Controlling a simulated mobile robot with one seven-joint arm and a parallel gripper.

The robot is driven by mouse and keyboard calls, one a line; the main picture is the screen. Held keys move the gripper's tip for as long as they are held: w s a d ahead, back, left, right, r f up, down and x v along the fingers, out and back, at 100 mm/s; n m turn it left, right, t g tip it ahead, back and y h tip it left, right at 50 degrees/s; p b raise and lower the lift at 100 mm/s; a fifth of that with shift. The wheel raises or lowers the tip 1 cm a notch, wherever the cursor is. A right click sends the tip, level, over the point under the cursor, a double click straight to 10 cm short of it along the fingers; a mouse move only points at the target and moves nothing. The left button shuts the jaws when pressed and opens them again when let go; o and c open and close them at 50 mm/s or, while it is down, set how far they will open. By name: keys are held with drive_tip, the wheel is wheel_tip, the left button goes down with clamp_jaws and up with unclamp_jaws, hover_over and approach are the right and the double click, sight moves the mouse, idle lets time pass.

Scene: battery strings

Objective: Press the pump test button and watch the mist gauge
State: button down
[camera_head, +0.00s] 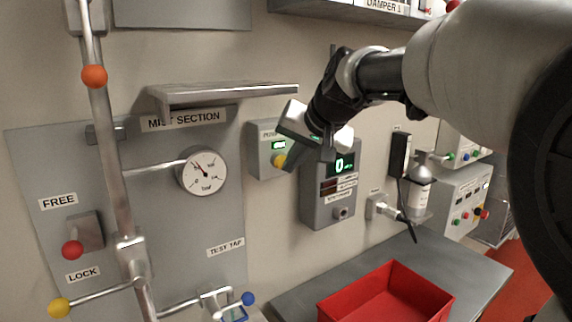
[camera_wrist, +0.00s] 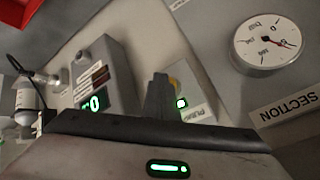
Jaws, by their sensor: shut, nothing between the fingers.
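The pump box (camera_head: 262,135), a small grey wall box with a green-lit display, carries a yellow button (camera_head: 278,160). It also shows in the wrist view with its label (camera_wrist: 196,112), where the button (camera_wrist: 174,83) is partly hidden behind my fingers. My gripper (camera_head: 291,158) is shut and empty, its fingertips close beside the yellow button; I cannot tell whether they touch. The mist gauge (camera_head: 203,171) is a round white dial under the MIST SECTION sign (camera_head: 183,120). It shows face-on in the wrist view (camera_wrist: 268,44); its needle reading is too small to tell.
A grey box with a green "0" display (camera_head: 342,163) hangs just right of my gripper. A metal shelf (camera_head: 225,93) juts out above the gauge. A pipe (camera_head: 112,170) with coloured knobs stands left. A red bin (camera_head: 388,292) sits on the grey bench (camera_head: 465,265) below.

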drive_tip(key=shift+s+d, duration=0.35)
drive_tip(key=shift+s, duration=0.2)
drive_tip(key=shift+s+d, duration=0.1)
drive_tip(key=shift+s+d+b, duration=0.3)
drive_tip(key=shift+s+d, duration=0.35)
drive_tip(key=shift+s, duration=0.35)
drive_tip(key=shift+s+d+b, duration=0.25)
drive_tip(key=shift+s+d, duration=0.4)
drive_tip(key=shift+s, duration=0.3)
drive_tip(key=s+d+f+n+g+h+p, duration=0.1)
drive_tip(key=s+d+f, duration=0.4)
drive_tip(key=s, duration=0.7)
drive_tip(key=s+d+f+g+h+p, duration=0.1)
drive_tip(key=s+d+f+h+p, duration=0.2)
drive_tip(key=s, duration=0.9)
wheel_tip(320, 180, down, 2)
drive_tip(key=shift+d+f+n+p, duration=0.1)
drive_tip(key=shift+d+n+p, duration=0.3)
drive_tip(key=shift+d+p, duration=0.45)
drive_tip(key=shift+s, duration=0.1)
idle(1.9)
